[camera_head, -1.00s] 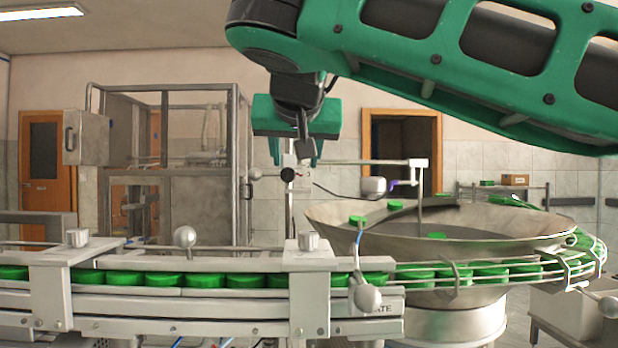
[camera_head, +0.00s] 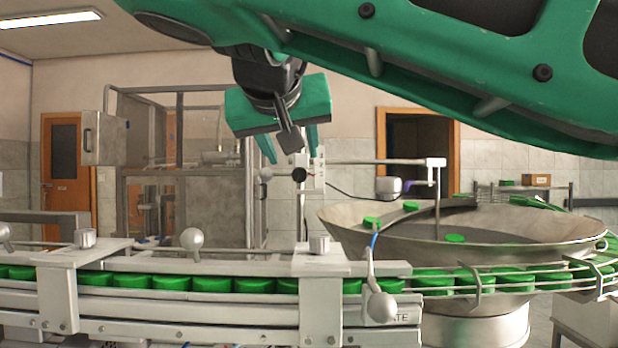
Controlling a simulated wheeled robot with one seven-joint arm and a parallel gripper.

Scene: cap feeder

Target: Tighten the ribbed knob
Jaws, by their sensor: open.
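My gripper (camera_head: 292,156) is green and hangs from the arm at upper centre, tilted, with its two fingers apart and nothing between them. A dark round knob (camera_head: 299,174) on an upright post shows just below the fingertips in the picture. I cannot tell the depth between them. Two short silver cylindrical knobs sit on the conveyor brackets, one at centre (camera_head: 319,243) and one at left (camera_head: 85,238). Ribs are too small to make out on any of these knobs, so I cannot tell which is the ribbed one.
A conveyor rail (camera_head: 190,268) carrying green caps (camera_head: 212,284) crosses the front. A wide steel feeder bowl (camera_head: 350,232) stands at right. A metal-framed cabinet (camera_head: 210,190) stands behind at left.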

